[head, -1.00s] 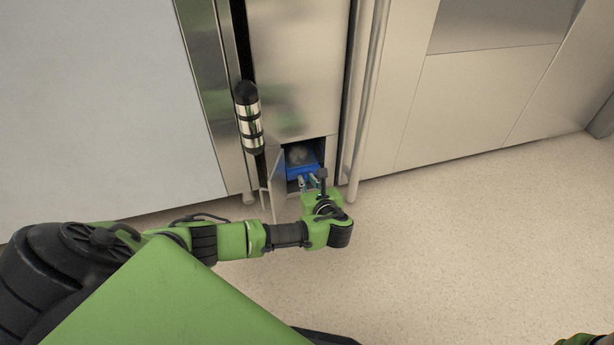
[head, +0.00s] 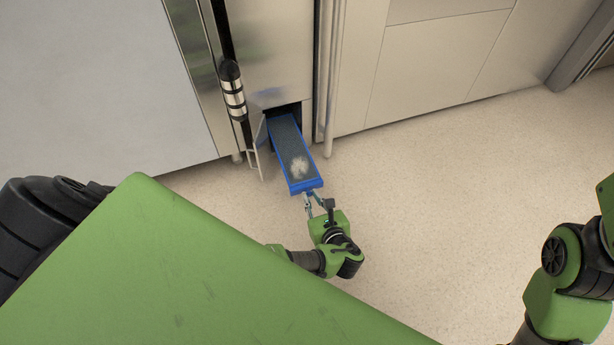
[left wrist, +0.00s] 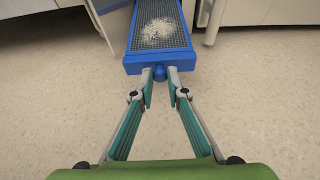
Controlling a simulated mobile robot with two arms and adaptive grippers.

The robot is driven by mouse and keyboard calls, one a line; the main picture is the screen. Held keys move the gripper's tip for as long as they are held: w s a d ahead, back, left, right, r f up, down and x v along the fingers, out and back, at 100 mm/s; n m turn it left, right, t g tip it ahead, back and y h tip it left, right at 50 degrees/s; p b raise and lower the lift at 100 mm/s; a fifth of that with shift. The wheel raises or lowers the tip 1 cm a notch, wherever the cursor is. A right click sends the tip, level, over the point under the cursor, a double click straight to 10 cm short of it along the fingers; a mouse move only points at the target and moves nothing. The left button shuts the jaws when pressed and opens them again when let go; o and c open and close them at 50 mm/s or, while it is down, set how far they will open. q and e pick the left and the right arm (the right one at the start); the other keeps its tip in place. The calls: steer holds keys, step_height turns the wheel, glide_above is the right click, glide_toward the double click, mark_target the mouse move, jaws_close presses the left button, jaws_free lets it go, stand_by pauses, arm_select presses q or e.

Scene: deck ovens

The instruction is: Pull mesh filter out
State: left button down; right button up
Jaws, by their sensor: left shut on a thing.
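The mesh filter (head: 289,142) is a long blue frame with dark grey mesh and a pale clump of lint near its front end. It sticks far out of a low opening (head: 285,110) in the steel cabinet, its far end at or inside the opening. My left gripper (head: 314,200) is at the filter's front end. In the left wrist view the fingertips (left wrist: 160,75) are shut on the small blue knob of the filter's front edge (left wrist: 160,62). In the head view my right arm shows at the right edge, but its gripper is out of view.
A small flap door (head: 255,150) stands open at the left of the opening. A vertical handle (head: 232,90) is above it, and a vertical pipe (head: 332,80) runs at the right. The speckled floor (head: 430,190) around the filter is clear.

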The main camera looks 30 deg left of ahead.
arm_select(q)
steer(key=shift+s+d, duration=0.3)
steer(key=c, duration=2)
jaws_free()
steer(key=shift+r, duration=4.95)
